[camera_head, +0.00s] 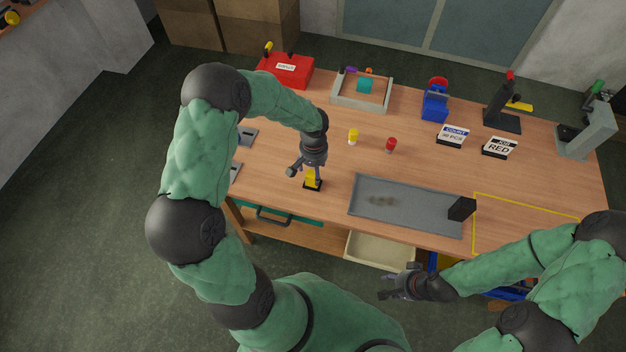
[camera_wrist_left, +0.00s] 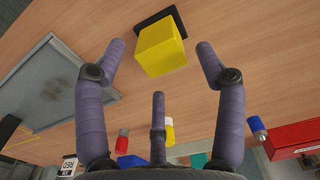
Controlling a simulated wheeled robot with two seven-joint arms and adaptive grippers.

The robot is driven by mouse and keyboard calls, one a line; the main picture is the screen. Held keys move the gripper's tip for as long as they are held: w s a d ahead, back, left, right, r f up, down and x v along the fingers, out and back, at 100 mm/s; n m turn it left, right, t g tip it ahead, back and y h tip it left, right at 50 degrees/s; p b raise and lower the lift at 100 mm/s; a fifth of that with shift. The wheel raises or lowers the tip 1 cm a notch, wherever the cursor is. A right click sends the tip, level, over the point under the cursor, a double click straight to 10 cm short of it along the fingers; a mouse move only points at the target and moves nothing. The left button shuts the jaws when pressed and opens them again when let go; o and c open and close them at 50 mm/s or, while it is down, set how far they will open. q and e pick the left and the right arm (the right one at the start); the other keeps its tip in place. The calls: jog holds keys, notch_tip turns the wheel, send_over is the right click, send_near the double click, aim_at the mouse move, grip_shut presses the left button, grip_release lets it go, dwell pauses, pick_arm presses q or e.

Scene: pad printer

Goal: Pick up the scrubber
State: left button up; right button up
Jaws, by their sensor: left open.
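The scrubber (camera_head: 312,181), a yellow block on a flat black base, sits on the wooden table near its front left edge. It also shows at the top of the left wrist view (camera_wrist_left: 160,50), its black base partly behind the block. My left gripper (camera_head: 307,170) is right above it, pointing down. In the left wrist view the open fingers (camera_wrist_left: 161,62) spread to both sides of the yellow block, with clear gaps. My right gripper (camera_head: 398,284) hangs away from it, in front of the table's front edge; its fingers are too small to judge.
A grey tray (camera_head: 405,218) with a black block (camera_head: 461,208) lies right of the scrubber. A yellow-white bottle (camera_head: 353,137) and a red one (camera_head: 391,145) stand behind. Bare tabletop surrounds the scrubber.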

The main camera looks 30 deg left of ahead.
pick_arm(q)
jog(key=f, duration=0.2)
jog(key=f+b, duration=0.1)
jog(key=f, duration=0.2)
jog(key=shift+s+a+f, duration=0.1)
jog(key=shift+s+f, duration=0.1)
jog(key=shift+f, duration=0.15)
jog(key=c, duration=1.3)
